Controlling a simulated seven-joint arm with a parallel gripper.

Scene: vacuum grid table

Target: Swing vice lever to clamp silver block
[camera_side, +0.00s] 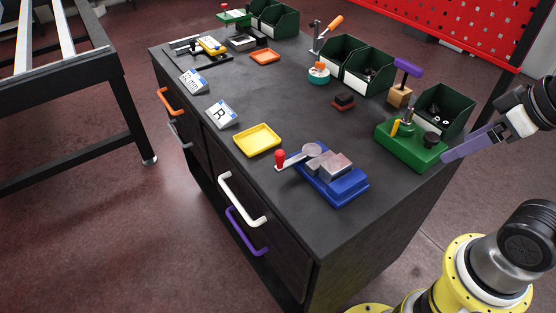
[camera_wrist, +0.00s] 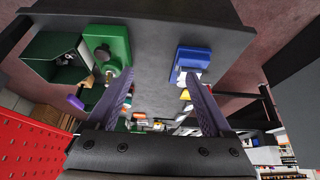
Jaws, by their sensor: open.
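The blue vice (camera_side: 347,190) sits near the table's front right edge. The silver block (camera_side: 335,166) rests on it, next to a round grey cam (camera_side: 312,149). The vice lever (camera_side: 294,158) points left and ends in a red knob (camera_side: 281,157). I cannot tell whether the cam touches the block. In the wrist view the vice (camera_wrist: 193,62) is at upper right, its lever largely hidden. My gripper (camera_wrist: 158,88) is open and empty, its purple fingers spread. In the side view it is at the right edge, by the green fixture and well away from the lever.
The green fixture (camera_side: 409,149) with a black knob stands right of the vice, close to my gripper. Behind it are a purple-handled tool (camera_side: 406,74) and a green bin (camera_side: 445,108). A yellow tray (camera_side: 257,140) lies left of the lever. The table between vice and fixture is clear.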

